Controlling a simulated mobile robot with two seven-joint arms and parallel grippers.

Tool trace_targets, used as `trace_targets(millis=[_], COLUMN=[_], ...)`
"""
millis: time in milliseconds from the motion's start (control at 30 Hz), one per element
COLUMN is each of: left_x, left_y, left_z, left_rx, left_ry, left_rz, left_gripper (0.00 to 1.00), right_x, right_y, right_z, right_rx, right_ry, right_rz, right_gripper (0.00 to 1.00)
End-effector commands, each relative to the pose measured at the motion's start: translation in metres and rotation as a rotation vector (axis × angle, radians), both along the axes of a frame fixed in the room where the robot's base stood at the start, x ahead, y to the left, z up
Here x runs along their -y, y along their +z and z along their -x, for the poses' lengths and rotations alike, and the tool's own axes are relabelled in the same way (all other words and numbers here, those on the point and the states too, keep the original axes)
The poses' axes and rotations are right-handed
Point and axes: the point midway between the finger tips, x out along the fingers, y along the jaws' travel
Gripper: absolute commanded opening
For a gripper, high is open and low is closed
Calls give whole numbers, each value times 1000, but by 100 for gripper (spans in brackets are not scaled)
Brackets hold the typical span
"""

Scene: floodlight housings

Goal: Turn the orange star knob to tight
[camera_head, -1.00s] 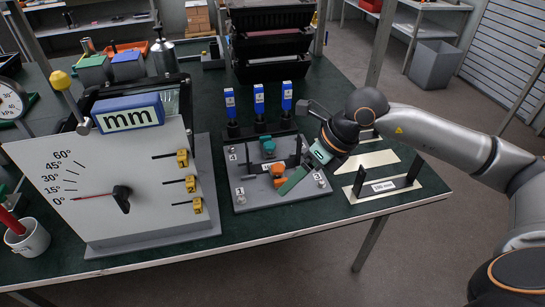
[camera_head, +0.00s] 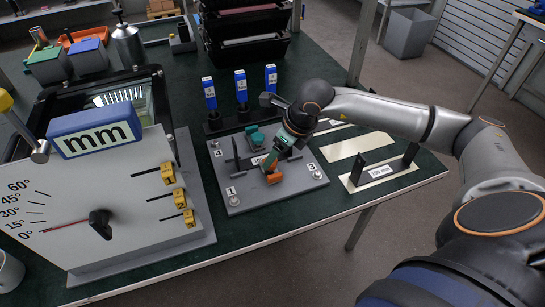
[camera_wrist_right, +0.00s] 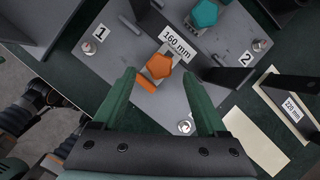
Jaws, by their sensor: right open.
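The orange star knob (camera_wrist_right: 160,66) sits on a grey plate (camera_wrist_right: 115,50) beside a "160 mm" label, with an orange bar next to it. In the head view the orange knob (camera_head: 274,178) is partly hidden by my right gripper. My right gripper (camera_wrist_right: 158,77) is open. Its two green fingers point at the knob, one to either side in the wrist view, with nothing gripped; I cannot tell how high they are above it. In the head view the gripper (camera_head: 270,161) comes down from the right. A teal knob (camera_wrist_right: 204,15) sits farther back on the plate. My left gripper is not in view.
Several blue-topped posts (camera_head: 240,85) stand behind the plate (camera_head: 245,200). A large angle-scale board (camera_head: 60,195) with a "mm" block (camera_head: 95,130) is at left. Right of the plate lies a pale panel (camera_head: 382,177) with black uprights. The table's front edge is close.

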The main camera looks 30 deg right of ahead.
Motion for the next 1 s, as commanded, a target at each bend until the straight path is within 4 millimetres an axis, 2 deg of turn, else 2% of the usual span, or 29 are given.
trace_targets(millis=[33, 200, 567, 1000], left_x=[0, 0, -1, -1], left_y=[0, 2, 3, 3], left_z=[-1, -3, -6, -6], left_rx=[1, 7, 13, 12], left_ry=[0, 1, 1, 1], left_rz=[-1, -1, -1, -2], left_gripper=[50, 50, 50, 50], right_x=[-2, -4, -5, -5], right_y=[-8, -24, -29, -28], right_z=[-2, -9, -11, -11], right_rx=[-3, -2, 0, 0], right_ry=[1, 0, 0, 0], right_rz=[-2, -2, -1, -1], right_gripper=[75, 75, 75, 27])
